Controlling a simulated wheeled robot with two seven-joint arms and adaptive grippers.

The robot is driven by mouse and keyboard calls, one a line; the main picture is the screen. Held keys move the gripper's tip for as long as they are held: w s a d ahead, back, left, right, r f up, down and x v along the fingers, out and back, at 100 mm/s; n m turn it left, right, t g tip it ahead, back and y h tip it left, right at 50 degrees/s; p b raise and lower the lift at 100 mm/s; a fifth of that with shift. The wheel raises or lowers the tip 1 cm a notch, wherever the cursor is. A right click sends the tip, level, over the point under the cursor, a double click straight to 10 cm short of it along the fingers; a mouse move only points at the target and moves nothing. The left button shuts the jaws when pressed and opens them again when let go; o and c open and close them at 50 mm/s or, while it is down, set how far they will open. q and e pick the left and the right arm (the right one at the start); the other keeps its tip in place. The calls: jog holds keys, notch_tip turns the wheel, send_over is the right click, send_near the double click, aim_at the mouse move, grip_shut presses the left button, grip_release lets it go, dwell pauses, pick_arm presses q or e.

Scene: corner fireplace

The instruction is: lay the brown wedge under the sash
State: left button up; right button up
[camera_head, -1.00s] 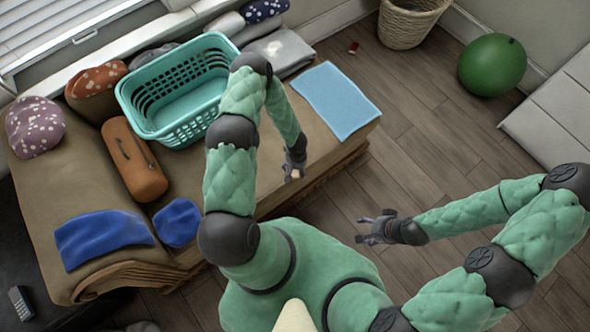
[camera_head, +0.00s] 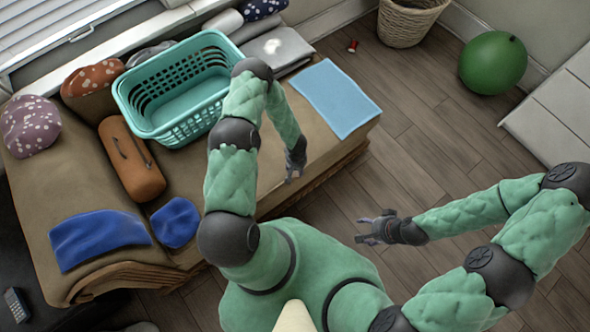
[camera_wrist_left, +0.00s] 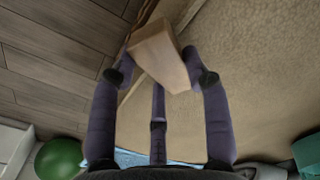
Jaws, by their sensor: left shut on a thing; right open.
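The brown wedge (camera_wrist_left: 160,55) is a light tan wooden block, held between the fingers of my left gripper in the left wrist view. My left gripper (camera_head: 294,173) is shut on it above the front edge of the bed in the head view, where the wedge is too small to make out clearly. My right gripper (camera_head: 370,230) is open and empty above the floor. The window with white slats (camera_head: 50,30) is at the upper left of the head view, with a handle on its lower rail. It is cut off by the frame, and any gap under its sash cannot be made out.
A turquoise basket (camera_head: 185,85), a brown bolster (camera_head: 132,160) and several cushions and cloths lie on the bed (camera_head: 95,185), between me and the window. A green balloon-like ball (camera_head: 492,63) and a wicker bin (camera_head: 405,22) stand on the otherwise mostly clear wooden floor.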

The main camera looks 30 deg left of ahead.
pick_arm(q)
notch_tip(320, 180, up, 18)
jog(key=p, duration=0.7)
jog(key=shift+p, duration=0.3)
jog(key=shift+w+r, duration=0.1)
